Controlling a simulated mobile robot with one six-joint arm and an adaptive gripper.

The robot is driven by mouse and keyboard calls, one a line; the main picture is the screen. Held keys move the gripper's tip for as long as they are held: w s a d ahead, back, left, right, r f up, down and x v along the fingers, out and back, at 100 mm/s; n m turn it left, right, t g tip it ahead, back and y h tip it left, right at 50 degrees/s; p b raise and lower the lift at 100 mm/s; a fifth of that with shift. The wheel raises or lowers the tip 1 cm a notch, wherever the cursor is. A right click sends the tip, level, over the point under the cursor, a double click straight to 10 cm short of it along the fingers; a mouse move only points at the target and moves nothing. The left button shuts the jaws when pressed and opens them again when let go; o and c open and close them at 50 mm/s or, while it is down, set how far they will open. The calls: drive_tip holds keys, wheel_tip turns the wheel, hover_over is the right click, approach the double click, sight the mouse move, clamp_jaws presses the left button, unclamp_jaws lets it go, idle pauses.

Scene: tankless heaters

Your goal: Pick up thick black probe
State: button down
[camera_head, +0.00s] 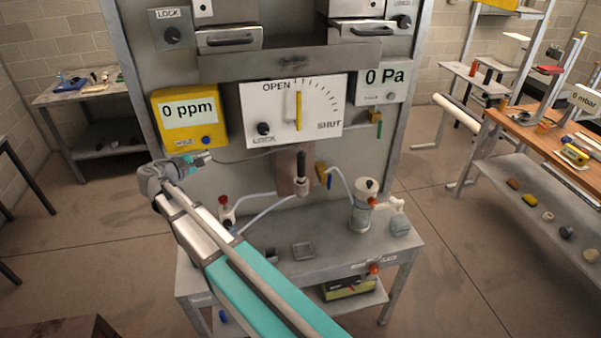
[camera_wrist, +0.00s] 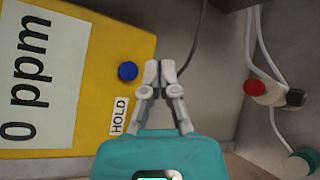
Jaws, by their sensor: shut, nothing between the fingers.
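A thick black upright rod (camera_head: 301,164), which looks like the probe, stands in a pale holder (camera_head: 302,188) at the middle of the panel, below the OPEN/SHUT dial. I do not make it out in the wrist view. My gripper (camera_head: 206,158) is left of the rod and well apart from it, in front of the lower edge of the yellow 0 ppm box (camera_head: 190,116). In the wrist view my gripper (camera_wrist: 160,70) is shut and empty, with its fingertips close to the box's blue button (camera_wrist: 128,71) and HOLD label (camera_wrist: 119,115).
A thin cable (camera_head: 250,155) runs below the dial (camera_head: 292,110). A red-capped fitting (camera_head: 225,205) with white tubes is left of the holder, and a pump-like vessel (camera_head: 364,208) is to its right. The grey bench (camera_head: 330,252) has free room in front.

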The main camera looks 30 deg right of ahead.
idle(0.5)
drive_tip(key=s+d+f+m+g+y+b, duration=0.4)
drive_tip(key=s+f+m+g+y, duration=0.15)
drive_tip(key=s+f, duration=0.8)
drive_tip(key=s+a+f+m+g+y+b, duration=0.1)
drive_tip(key=s+a+f+m+y+b, duration=0.3)
drive_tip(key=s, duration=0.8)
drive_tip(key=shift+s+f+m+g+y, duration=0.3)
drive_tip(key=shift+f+m+y, duration=0.95)
drive_tip(key=shift+f+y, duration=1.1)
drive_tip(key=shift+w+f+h, duration=0.1)
drive_tip(key=shift+f+h, duration=0.15)
drive_tip(key=shift+h, duration=0.05)
